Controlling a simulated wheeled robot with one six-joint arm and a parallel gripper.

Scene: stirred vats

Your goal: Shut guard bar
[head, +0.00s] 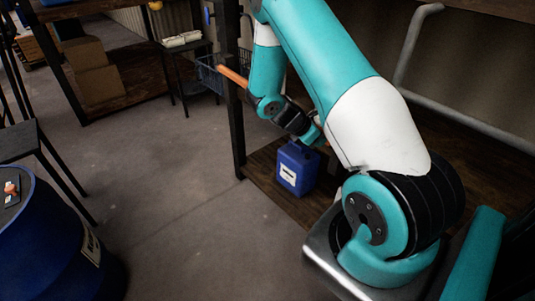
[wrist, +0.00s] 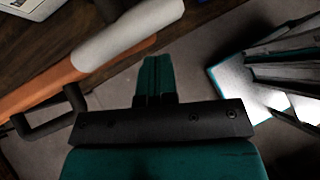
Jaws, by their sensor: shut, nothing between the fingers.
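In the wrist view the bar (wrist: 105,50), orange with a white section, slants from the left edge up to the top middle. A dark bracket-like loop (wrist: 50,118) is on its lower side. My gripper (wrist: 151,62) is shut and empty, its teal fingertips together just below the bar's right part. I cannot tell whether they touch it. In the head view my gripper is small and partly hidden behind my arm.
A blue canister (head: 297,168) stands on a low wooden shelf below my wrist. A blue drum (head: 45,240) is at lower left. A dark side table (head: 185,45) stands behind, and cardboard boxes (head: 98,84) sit at far left. The concrete floor in the middle is clear.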

